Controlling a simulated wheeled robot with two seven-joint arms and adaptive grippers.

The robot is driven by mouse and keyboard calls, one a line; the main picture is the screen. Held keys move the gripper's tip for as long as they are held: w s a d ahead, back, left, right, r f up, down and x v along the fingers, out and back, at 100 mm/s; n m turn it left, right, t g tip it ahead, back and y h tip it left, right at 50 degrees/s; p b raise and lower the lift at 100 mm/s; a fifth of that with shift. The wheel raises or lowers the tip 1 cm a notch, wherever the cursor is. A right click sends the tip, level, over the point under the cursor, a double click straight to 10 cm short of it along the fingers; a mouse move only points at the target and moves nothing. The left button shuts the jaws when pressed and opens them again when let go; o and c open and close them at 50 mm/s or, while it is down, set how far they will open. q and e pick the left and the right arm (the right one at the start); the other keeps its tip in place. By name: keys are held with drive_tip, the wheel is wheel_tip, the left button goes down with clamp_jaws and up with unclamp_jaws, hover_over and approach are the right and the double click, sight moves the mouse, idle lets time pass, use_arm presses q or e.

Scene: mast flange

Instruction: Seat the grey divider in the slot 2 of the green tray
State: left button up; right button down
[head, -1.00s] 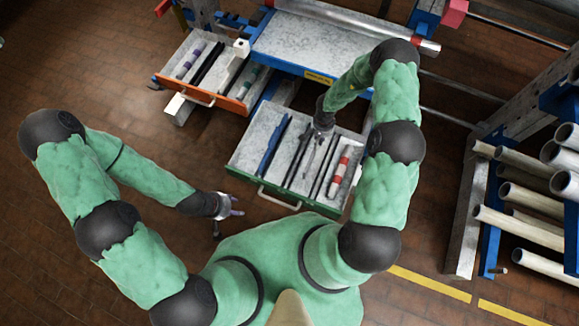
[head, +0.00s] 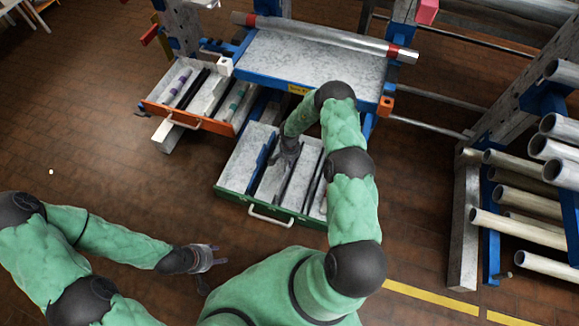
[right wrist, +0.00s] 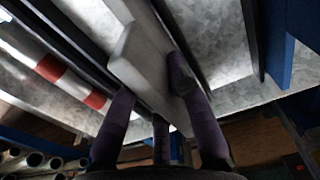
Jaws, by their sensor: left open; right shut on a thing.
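The green tray (head: 305,220) is a pulled-out drawer with a green front and grey floor. A blue strip (head: 263,155) and several dark upright strips run front to back in it. My right gripper (head: 287,150) is over the tray, just right of the blue strip. In the right wrist view its fingers are shut on the grey divider (right wrist: 140,60), a pale flat bar. The divider's lower edge is hidden, so I cannot tell whether it touches a slot. My left gripper (head: 208,258) is open and empty, left of and in front of the tray.
An orange-fronted drawer (head: 190,120) with several items stands to the left. A blue-edged bench (head: 300,60) is behind. Pipes (head: 520,227) are racked at right.

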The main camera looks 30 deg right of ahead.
drive_tip(key=shift+f+b, duration=0.45)
drive_tip(key=shift+f, duration=1)
drive_tip(key=shift+f, duration=0.2)
drive_tip(key=c, duration=1.2)
unclamp_jaws()
drive_tip(key=shift+o, duration=0.2)
drive_tip(key=shift+r, duration=0.1)
